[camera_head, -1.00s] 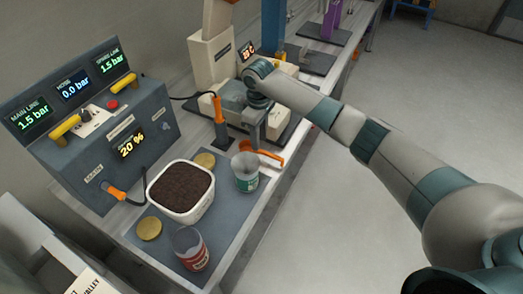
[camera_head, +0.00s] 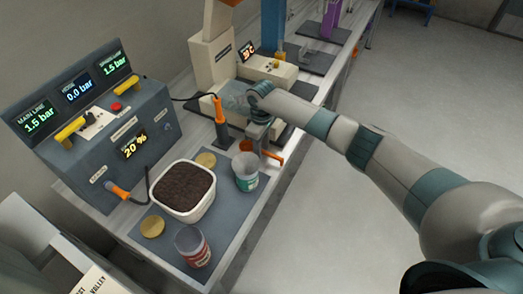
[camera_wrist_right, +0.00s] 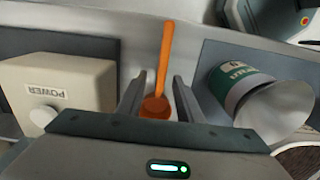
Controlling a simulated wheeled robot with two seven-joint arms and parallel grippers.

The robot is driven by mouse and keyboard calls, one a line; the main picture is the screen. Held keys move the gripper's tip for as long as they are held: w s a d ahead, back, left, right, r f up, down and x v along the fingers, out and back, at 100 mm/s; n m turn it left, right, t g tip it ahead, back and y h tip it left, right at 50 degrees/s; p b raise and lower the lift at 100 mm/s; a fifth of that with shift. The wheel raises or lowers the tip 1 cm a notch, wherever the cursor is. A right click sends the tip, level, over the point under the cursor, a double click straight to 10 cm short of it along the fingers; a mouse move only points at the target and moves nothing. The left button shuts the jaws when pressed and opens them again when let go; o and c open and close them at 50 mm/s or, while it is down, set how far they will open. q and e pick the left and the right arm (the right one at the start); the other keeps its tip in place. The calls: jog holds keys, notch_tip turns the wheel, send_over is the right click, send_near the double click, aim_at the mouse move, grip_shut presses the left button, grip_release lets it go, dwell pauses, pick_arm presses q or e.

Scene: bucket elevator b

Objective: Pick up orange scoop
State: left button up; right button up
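The orange scoop (camera_head: 274,156) lies at the bench edge, just beyond the green-labelled cup, partly hidden by my right gripper (camera_head: 257,144). In the right wrist view the scoop (camera_wrist_right: 166,50) has its handle pointing away and its bowl close to my gripper. My right gripper (camera_wrist_right: 158,95) is open, with one finger on each side of the scoop's bowl. A gap shows between the fingers and the scoop. My left gripper is not in view.
The green-labelled cup (camera_head: 246,180) stands close by on the grey mat (camera_head: 231,214). A white tub of dark soil (camera_head: 183,190) and a red-labelled jar (camera_head: 193,246) are nearer. A cream power box (camera_wrist_right: 60,92) sits left of the gripper in the wrist view.

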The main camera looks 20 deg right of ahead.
jog(key=shift+f, duration=0.55)
grip_shut()
jog(key=shift+r, duration=0.1)
